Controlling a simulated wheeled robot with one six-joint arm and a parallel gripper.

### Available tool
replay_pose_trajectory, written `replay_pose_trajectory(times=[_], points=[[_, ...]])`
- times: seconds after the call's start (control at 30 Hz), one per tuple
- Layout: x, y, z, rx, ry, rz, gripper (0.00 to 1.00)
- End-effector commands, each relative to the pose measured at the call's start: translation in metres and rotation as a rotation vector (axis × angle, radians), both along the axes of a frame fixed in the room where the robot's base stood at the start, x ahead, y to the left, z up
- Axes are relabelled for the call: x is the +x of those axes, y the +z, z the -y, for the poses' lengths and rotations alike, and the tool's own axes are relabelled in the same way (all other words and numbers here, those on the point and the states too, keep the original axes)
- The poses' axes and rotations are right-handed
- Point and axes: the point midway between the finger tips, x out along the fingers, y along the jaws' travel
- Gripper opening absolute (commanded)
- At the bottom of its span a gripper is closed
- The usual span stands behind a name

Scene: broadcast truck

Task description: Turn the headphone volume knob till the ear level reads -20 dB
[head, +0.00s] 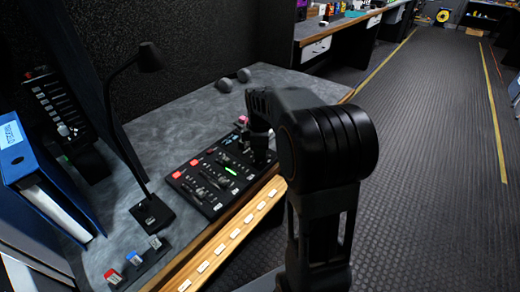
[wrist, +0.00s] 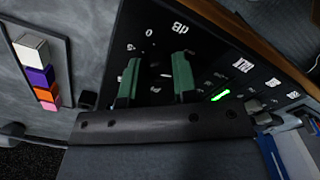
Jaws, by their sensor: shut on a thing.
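The black control panel (head: 199,196) lies on the grey desk, with red buttons, faders and a small lit green strip (head: 231,170). My gripper (wrist: 156,72) is over the panel's far right part, its two green fingers pointing down at the panel face. It is shut on the headphone volume knob, which is dark and mostly hidden between the fingers. White scale marks and the letters "dB" are printed around that spot. The green strip also shows in the wrist view (wrist: 220,95), too small to read. In the head view my arm hides the knob and fingertips.
A black desk lamp (head: 150,57) stands left of the panel, and a blue binder (head: 30,160) at the far left. Coloured blocks (wrist: 40,76) sit in a row beside the panel. A wooden edge (head: 232,232) runs along the front. The floor at right is clear.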

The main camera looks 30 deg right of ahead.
Motion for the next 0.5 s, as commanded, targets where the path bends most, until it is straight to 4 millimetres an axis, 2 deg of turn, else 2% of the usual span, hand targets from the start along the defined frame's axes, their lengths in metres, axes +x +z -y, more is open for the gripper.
replay_pose_trajectory(times=[0.03, 0.17, 0.5], points=[[-0.0002, 0.0000, -0.0001, 0.000, 0.000, -0.001, 0.15], [-0.0002, 0.0000, -0.0001, 0.000, 0.000, -0.001, 0.03], [-0.0006, 0.0022, -0.0002, 0.001, -0.071, -0.003, 0.03]])
